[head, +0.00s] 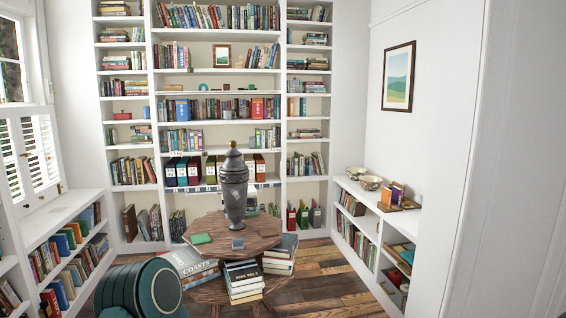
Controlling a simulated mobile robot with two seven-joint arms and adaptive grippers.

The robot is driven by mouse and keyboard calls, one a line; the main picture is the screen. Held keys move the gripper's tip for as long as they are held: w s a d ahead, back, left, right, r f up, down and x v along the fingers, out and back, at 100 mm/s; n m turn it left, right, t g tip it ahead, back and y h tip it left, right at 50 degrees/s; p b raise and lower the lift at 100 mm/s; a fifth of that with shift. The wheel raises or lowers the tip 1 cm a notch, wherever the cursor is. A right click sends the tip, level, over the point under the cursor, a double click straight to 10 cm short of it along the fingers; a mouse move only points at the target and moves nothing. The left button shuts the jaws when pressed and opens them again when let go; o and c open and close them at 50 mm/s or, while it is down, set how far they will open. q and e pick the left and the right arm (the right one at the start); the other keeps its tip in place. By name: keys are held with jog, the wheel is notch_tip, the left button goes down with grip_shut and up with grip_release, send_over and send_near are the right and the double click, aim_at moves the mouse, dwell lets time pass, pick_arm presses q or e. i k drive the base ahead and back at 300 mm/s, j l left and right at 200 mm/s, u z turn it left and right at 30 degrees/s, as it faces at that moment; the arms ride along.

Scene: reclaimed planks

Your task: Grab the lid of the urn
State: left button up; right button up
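A tall dark grey urn (234,200) stands upright on a round wooden table (262,233) near the middle of the head view. Its lid (234,160) sits on top and is domed, with a small gold-coloured knob. Neither of my grippers shows in this view, so nothing of mine is seen touching the urn or the lid.
A green book (201,239) and a small dark item (238,244) lie on the table by the urn. Book stacks (243,277) crowd its lower level. A green chair (140,288) stands front left. Bookshelves (218,93) line the walls. Plank floor (335,283) is clear at right.

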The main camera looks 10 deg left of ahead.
aim_at(233, 163)
jog(key=i+j+z, duration=0.4)
jog(key=j, duration=0.15)
jog(key=j+z, duration=0.2)
jog(key=i+j+z, duration=0.1)
jog(key=j, duration=0.4)
jog(key=i+j, duration=0.2)
jog(key=j, duration=0.3)
jog(key=i+j+z, duration=0.15)
jog(key=j, duration=0.85)
jog(key=i+z, duration=0.05)
